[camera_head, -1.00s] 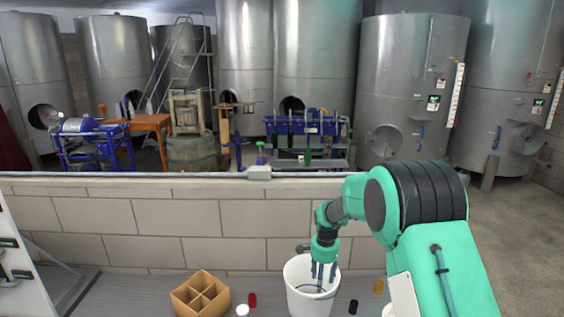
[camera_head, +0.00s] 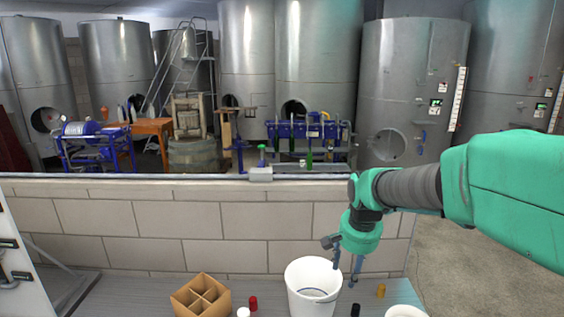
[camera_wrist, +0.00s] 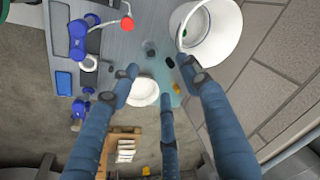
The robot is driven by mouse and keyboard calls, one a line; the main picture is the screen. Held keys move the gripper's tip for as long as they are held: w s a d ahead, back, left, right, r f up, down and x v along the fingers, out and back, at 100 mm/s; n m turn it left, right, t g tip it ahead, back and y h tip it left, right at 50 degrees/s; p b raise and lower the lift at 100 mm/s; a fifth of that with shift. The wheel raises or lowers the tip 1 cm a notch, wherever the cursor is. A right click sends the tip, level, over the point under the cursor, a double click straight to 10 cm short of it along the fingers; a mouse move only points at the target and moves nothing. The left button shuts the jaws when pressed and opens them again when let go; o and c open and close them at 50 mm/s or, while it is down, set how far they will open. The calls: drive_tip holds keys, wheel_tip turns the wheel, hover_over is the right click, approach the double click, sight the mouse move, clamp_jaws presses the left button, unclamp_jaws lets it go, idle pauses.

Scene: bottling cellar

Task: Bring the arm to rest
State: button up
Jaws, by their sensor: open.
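My gripper (camera_head: 347,276) hangs above the right side of the white bucket (camera_head: 312,292), its fingers spread and pointing down, with nothing between them in the head view. In the wrist view my gripper (camera_wrist: 160,82) shows spread, separate fingers with no object held. The white bucket (camera_wrist: 222,50) is beside the right finger in that view, with a small green thing inside it. My arm reaches in from the right in the head view.
A divided cardboard box (camera_head: 200,298) stands left of the bucket, with a red piece (camera_head: 253,303) and a white piece (camera_head: 243,312) near it. Black (camera_head: 355,310) and yellow (camera_head: 381,290) pieces and a white round vessel (camera_head: 405,312) lie to the right. A tiled wall (camera_head: 160,220) rises behind.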

drive_tip(key=s+d+r+n+t, duration=0.1)
drive_tip(key=s+r+n, duration=0.1)
drive_tip(key=s, duration=1.3)
drive_tip(key=s+d+r+n+t+b, duration=0.1)
drive_tip(key=s+r+n, duration=0.1)
drive_tip(key=s, duration=1.3)
drive_tip(key=shift+s+d+r+n+t+b, duration=0.3)
drive_tip(key=shift+n+t, duration=0.1)
drive_tip(key=shift+n, duration=0.5)
